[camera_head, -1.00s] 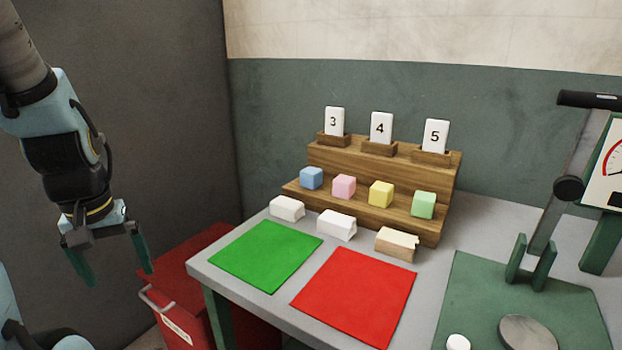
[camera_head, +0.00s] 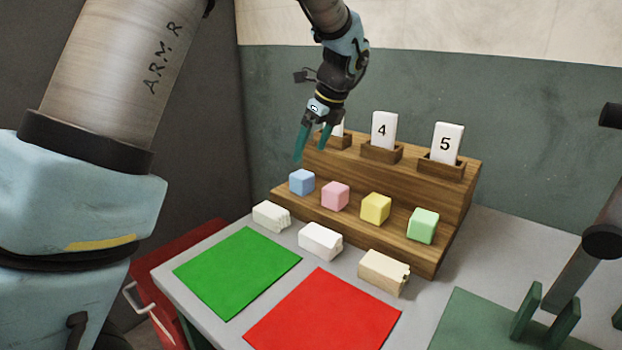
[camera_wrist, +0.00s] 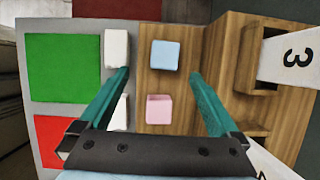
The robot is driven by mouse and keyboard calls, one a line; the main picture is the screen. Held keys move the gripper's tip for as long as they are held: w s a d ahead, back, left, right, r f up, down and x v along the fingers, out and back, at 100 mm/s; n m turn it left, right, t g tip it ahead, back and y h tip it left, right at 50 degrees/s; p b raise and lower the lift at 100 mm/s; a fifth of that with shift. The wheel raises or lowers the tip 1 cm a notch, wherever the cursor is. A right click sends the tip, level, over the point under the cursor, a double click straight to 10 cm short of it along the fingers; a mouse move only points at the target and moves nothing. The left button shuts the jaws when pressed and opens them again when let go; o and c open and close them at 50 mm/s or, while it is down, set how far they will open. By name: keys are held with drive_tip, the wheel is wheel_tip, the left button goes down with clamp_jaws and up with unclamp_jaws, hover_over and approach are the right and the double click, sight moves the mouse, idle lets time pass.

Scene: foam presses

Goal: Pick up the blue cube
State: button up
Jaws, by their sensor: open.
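The blue cube (camera_head: 302,182) sits at the left end of the lower step of a wooden stand (camera_head: 395,232). It also shows in the wrist view (camera_wrist: 164,55), just beyond the fingertips and roughly between their lines. My gripper (camera_head: 314,158) is open and empty, pointing down above the blue cube; in the wrist view its two green fingers (camera_wrist: 160,73) are spread apart. A pink cube (camera_head: 335,195) stands next to the blue one and shows between the fingers in the wrist view (camera_wrist: 159,109).
A yellow cube (camera_head: 376,208) and a green cube (camera_head: 423,225) continue the row. Number cards 4 (camera_head: 383,130) and 5 (camera_head: 446,143) stand on the upper step; my gripper partly hides card 3. White blocks (camera_head: 320,241) lie in front. Green (camera_head: 238,272) and red (camera_head: 323,318) mats are bare.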

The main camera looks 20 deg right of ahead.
sight(304, 175)
drive_tip(key=shift+d+p+x, duration=0.15)
drive_tip(key=shift+p+x, duration=0.35)
drive_tip(key=shift+x, duration=1.25)
drive_tip(key=shift+d+p+x, duration=0.15)
drive_tip(key=shift+p+x, duration=0.35)
drive_tip(key=shift+x, duration=1.2)
drive_tip(key=shift+d+p+x, duration=0.15)
drive_tip(key=shift+p+x, duration=0.35)
drive_tip(key=shift+x, duration=1.25)
drive_tip(key=shift+f, duration=0.1)
drive_tip(key=c, duration=1.4)
